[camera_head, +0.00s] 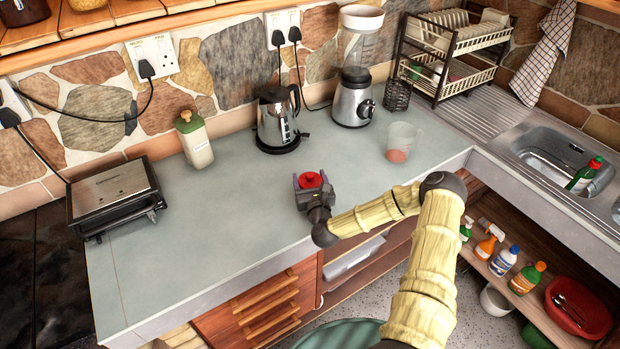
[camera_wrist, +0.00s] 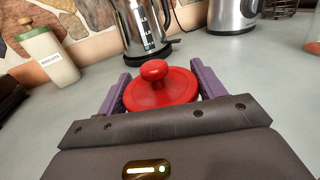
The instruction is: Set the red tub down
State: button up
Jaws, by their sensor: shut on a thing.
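The red tub (camera_head: 311,180) shows as a round red lid with a knob, held between the fingers of my gripper (camera_head: 313,182). In the wrist view the red tub (camera_wrist: 160,88) sits between the two purple fingers of my gripper (camera_wrist: 162,92), which are shut on it. Its lower part is hidden by the gripper body. The gripper is over the grey-green worktop (camera_head: 230,215), near its front edge. I cannot tell whether the tub touches the worktop.
A kettle (camera_head: 278,120), a blender (camera_head: 353,98) and a biscuits jar (camera_head: 195,140) stand behind the gripper. A measuring jug (camera_head: 401,142) is to the right, a toaster or grill (camera_head: 115,197) to the left. The worktop around the gripper is clear. A sink (camera_head: 555,155) lies far right.

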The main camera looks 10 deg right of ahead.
jog(key=o, duration=0.7)
jog(key=shift+f, duration=0.15)
jog(key=o, duration=0.4)
jog(key=shift+r, duration=0.3)
jog(key=shift+s+f, duration=0.2)
jog(key=shift+s, duration=0.15)
jog(key=s+b, duration=0.1)
jog(key=s, duration=0.2)
jog(key=s+b, duration=0.1)
jog(key=s, duration=0.3)
jog(key=s+b, duration=0.1)
jog(key=s, duration=0.2)
jog(key=shift+s+a, duration=0.2)
jog(key=shift+a, duration=0.05)
jog(key=shift+s+r, duration=0.1)
jog(key=shift+s, duration=0.4)
